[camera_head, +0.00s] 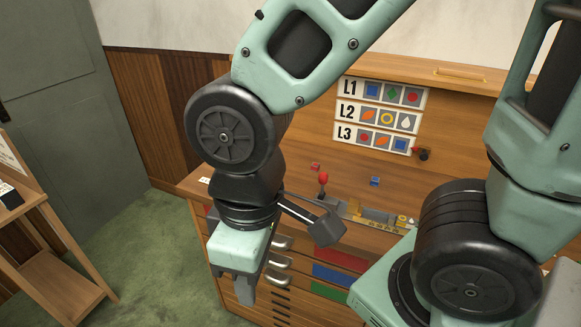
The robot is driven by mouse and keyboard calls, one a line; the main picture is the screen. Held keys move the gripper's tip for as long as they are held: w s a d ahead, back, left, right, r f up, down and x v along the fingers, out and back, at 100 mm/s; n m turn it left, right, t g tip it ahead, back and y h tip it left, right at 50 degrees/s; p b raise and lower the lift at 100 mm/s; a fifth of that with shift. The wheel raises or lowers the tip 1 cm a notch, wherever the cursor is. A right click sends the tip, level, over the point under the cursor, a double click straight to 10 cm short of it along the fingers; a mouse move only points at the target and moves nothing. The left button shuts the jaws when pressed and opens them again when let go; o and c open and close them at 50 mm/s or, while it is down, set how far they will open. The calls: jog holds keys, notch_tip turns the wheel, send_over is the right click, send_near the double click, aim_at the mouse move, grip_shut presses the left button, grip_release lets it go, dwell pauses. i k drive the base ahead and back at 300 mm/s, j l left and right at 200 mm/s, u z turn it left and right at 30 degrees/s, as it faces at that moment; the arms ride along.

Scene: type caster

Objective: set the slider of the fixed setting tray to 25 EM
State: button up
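What looks like the fixed setting tray (376,214), a long brass-and-grey piece, lies on the wooden bench top right of the picture's middle. It is small here, and my forearm's dark side part hides some of the bench beside it. I cannot make out its slider's position or any EM marks. My gripper (240,290) points down at the lower left, in front of the bench drawers and apart from the tray. Its grey fingers show edge-on, so I cannot tell if they are open or shut. I see nothing held in it.
A red-knobbed lever (323,181), a small red block (315,167) and a blue block (375,181) are on the bench. A board (380,115) with rows L1, L2, L3 hangs behind. A wooden stand (60,262) is at left. Green floor (145,255) between is clear.

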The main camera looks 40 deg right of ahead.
aim_at(353, 206)
jog(key=k+j+z, duration=0.15)
jog(key=z, duration=0.25)
jog(key=k+j+z, duration=0.1)
jog(key=z, duration=0.35)
jog(key=i+z, duration=0.15)
jog(key=z, duration=0.25)
jog(key=i, duration=0.15)
